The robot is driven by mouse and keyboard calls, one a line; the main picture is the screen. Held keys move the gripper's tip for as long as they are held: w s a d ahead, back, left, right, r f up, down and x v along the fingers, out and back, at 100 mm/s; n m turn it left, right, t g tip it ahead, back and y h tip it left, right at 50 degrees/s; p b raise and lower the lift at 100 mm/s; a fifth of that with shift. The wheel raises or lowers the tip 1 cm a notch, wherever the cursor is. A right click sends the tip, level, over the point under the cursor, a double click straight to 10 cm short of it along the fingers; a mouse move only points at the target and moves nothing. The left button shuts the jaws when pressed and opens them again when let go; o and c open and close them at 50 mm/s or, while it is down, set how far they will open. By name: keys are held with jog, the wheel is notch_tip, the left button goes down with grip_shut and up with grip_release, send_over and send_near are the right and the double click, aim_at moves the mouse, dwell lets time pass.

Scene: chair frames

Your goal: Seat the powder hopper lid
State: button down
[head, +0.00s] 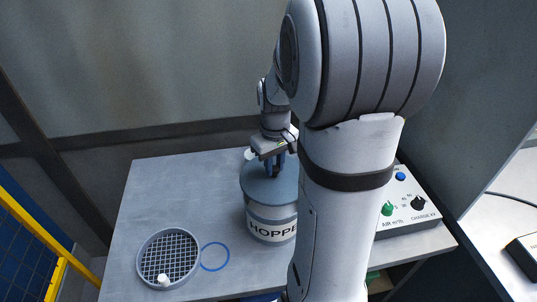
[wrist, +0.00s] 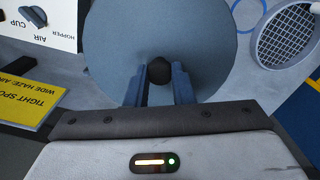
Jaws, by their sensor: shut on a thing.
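The powder hopper (head: 271,232) is a pale drum with a dark-lettered label, standing on the grey table and partly hidden by my arm. Its round blue-grey lid (head: 257,185) is over its top in the head view. The lid (wrist: 165,30) fills the upper middle of the wrist view, with a dark knob (wrist: 159,72) at its centre. My gripper (head: 273,167) points down at the lid, its blue fingers (wrist: 160,85) shut on the knob from both sides. I cannot tell whether the lid rests flush on the rim, as its right side is hidden.
A round mesh sieve (head: 180,246) with a white knob-like piece (head: 163,280) lies at the table's front left. A blue ring (head: 227,255) lies beside it. A control box (head: 405,222) with knobs stands right of my arm. The table's back left (head: 180,190) is clear.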

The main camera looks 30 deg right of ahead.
aim_at(275, 180)
jog(key=shift+s, duration=0.1)
jog(key=shift+f+b, duration=1.8)
jog(key=shift+f, duration=0.4)
jog(key=shift+f, duration=0.1)
jog(key=shift+f+b, duration=0.75)
jog(key=c, duration=1.2)
grip_release()
jog(key=shift+o, duration=0.2)
